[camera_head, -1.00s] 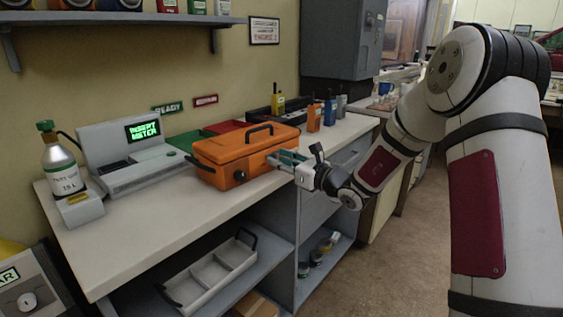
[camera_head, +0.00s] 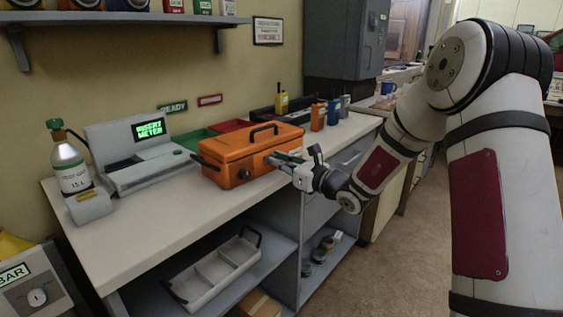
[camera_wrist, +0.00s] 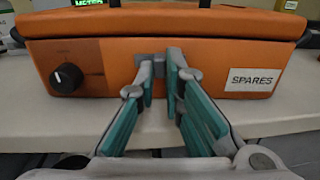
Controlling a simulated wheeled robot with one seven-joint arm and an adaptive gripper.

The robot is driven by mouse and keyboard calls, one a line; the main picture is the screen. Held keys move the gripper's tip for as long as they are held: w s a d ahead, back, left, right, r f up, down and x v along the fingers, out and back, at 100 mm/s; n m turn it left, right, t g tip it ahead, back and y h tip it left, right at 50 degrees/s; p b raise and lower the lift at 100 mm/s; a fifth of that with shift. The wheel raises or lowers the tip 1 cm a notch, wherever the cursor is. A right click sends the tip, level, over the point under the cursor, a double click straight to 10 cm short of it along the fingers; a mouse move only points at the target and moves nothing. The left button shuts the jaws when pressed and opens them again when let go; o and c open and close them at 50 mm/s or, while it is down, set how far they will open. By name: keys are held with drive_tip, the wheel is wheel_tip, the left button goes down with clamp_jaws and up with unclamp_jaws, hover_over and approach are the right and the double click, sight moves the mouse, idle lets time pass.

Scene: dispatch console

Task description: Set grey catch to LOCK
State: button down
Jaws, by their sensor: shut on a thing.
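An orange box (camera_head: 236,160) with a black top handle stands on the counter. In the wrist view its front (camera_wrist: 105,55) fills the upper part, with a black knob (camera_wrist: 67,78) on the left and a SPARES label (camera_wrist: 253,79) on the right. The grey catch (camera_wrist: 159,64) is at the middle of the front, mostly hidden by the fingertips. My gripper (camera_wrist: 159,78) is shut on the catch, its teal-padded fingers at either side. In the head view my gripper (camera_head: 277,160) is at the box's front. The catch's setting cannot be read.
A grey console (camera_head: 133,155) showing INSERT METER and a bottle (camera_head: 70,170) stand left of the box. Several small handheld units (camera_head: 318,116) stand to its right. A grey divided tray (camera_head: 215,272) lies on the shelf below. The counter's front left is clear.

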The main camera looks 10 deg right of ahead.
drive_tip(key=c, duration=1.7)
unclamp_jaws()
drive_tip(key=v, duration=1.2)
drive_tip(key=shift+f, duration=0.1)
